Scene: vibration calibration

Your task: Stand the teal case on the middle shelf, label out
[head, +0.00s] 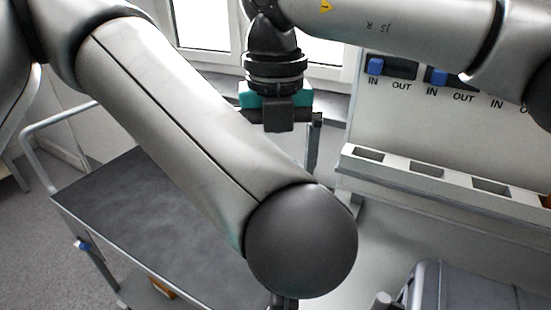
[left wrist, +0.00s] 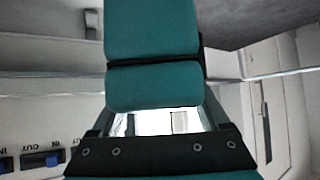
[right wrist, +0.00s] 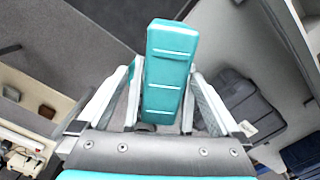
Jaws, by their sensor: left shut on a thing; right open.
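The teal case (left wrist: 152,30) fills the upper middle of the left wrist view, with a dark groove across it. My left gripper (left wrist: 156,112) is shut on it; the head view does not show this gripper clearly. In the right wrist view the teal case (right wrist: 170,62) shows as a long ribbed block between the spread fingers of my right gripper (right wrist: 163,82). In the head view my right gripper (head: 278,112) hangs downward near the window, and my left arm covers the area in front of it. The label is not visible. I cannot make out the middle shelf.
A dark-topped cart (head: 130,205) stands at the left. A white panel with IN and OUT markings (head: 445,115) and a slotted ledge (head: 450,178) are at the right. A grey hard case (head: 465,290) is at the bottom right, also in the right wrist view (right wrist: 240,105).

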